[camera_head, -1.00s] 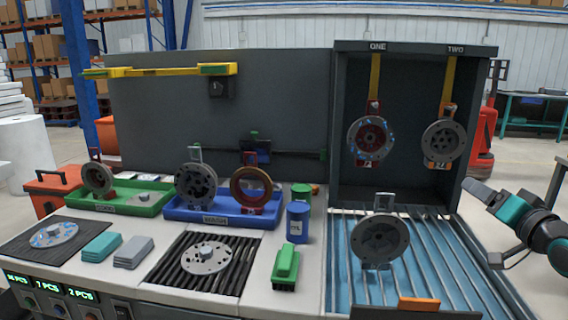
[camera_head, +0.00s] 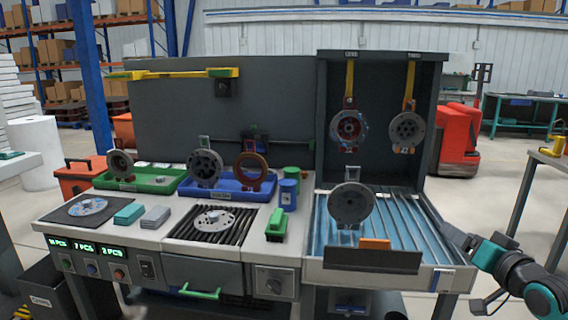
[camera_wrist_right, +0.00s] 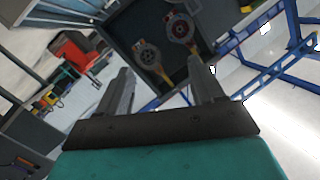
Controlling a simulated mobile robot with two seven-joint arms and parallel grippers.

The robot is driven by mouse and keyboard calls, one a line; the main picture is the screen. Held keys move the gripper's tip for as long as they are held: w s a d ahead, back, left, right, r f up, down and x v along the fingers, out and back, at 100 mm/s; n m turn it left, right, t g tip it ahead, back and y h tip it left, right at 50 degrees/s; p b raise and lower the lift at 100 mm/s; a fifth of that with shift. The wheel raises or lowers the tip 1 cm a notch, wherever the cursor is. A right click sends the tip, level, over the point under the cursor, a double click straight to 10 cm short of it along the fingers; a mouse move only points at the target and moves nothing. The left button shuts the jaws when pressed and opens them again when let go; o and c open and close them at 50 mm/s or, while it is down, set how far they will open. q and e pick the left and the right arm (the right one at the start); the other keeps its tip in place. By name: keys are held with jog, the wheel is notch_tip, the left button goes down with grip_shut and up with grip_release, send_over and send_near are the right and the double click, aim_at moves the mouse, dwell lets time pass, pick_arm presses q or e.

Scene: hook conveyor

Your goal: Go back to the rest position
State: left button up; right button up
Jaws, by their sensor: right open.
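My right gripper (camera_head: 458,238) is at the right side of the head view, beside the right edge of the blue ribbed tray. In the right wrist view its two fingers (camera_wrist_right: 165,90) are apart with nothing between them. A grey disc (camera_head: 350,205) stands upright on the blue ribbed tray (camera_head: 400,240). My left gripper is not in view.
A green tray (camera_head: 150,185) and a blue tray (camera_head: 235,192) with standing discs are on the bench. A green brush (camera_head: 277,225) and a blue can (camera_head: 288,194) stand near the middle. A red machine (camera_head: 457,140) is behind at right. Open floor lies right of the bench.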

jog(key=s+a+f+n+g, duration=0.25)
jog(key=a+f, duration=0.35)
jog(key=f, duration=0.6)
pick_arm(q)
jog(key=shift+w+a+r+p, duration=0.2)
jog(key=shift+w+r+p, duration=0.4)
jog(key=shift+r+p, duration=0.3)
pick_arm(e)
jog(key=s+a+f+n+g, duration=0.1)
jog(key=s+a+f+n, duration=0.1)
jog(key=s+a+f, duration=0.5)
jog(key=s+a+f+n+g+y, duration=0.1)
jog(key=s+a+f+n+g, duration=0.1)
jog(key=s+a+f, duration=0.5)
jog(key=s+a, duration=0.4)
jog(key=s, duration=0.2)
jog(key=shift+n, duration=0.35)
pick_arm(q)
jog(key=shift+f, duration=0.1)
pick_arm(e)
jog(key=shift+s+g, duration=0.1)
jog(key=shift+g, duration=0.15)
